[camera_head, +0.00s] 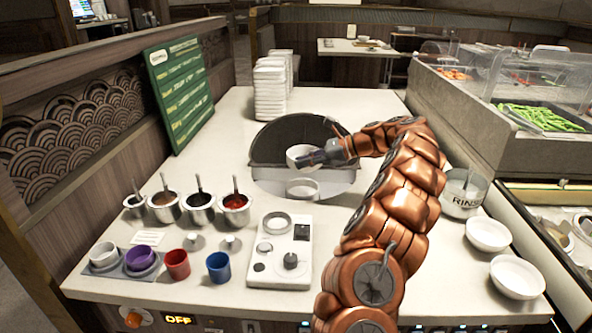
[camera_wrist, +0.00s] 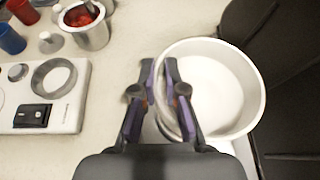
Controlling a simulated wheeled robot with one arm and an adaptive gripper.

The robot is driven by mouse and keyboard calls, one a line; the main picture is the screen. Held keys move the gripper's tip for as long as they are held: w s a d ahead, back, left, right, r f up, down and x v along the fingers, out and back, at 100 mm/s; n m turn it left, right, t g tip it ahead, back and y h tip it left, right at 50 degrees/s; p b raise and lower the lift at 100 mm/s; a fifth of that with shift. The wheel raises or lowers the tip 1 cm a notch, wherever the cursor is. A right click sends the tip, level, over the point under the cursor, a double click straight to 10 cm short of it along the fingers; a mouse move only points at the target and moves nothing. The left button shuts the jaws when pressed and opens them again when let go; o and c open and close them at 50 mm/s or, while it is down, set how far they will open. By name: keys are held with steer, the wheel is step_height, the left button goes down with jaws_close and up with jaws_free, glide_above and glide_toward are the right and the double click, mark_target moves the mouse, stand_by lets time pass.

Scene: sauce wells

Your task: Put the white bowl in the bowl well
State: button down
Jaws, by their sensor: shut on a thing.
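The white bowl (camera_head: 299,157) is held upright by its rim in my gripper (camera_head: 318,158), in front of a dark hood. In the wrist view my gripper (camera_wrist: 161,72) is shut on the left rim of the white bowl (camera_wrist: 225,92), which looks empty. Below it in the head view is a white round rim (camera_head: 303,188), on a pale round plate at the foot of the hood. I cannot tell for certain whether this rim is the bowl well or another bowl. The held bowl appears above it and apart from it.
The dark hood (camera_head: 292,130) stands close behind the bowl. A white control panel (camera_head: 280,262) with a ring and knob is in front. Several sauce pots (camera_head: 200,208) stand left. Two white bowls (camera_head: 488,234) and a rinse container (camera_head: 464,190) are right. Stacked white dishes (camera_head: 270,92) stand behind.

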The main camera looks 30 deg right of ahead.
steer(key=shift+w+f+b, duration=0.3)
steer(key=shift+w+f, duration=0.1)
steer(key=shift+f, duration=0.15)
steer(key=b, duration=0.8)
glide_above(302, 197)
steer(key=f, duration=0.6)
steer(key=shift+w+d+f, duration=0.2)
steer(key=shift+f, duration=0.15)
steer(key=shift+f, duration=0.6)
steer(key=c, duration=1.2)
jaws_free()
steer(key=shift+o, duration=0.2)
steer(key=shift+v, duration=5.95)
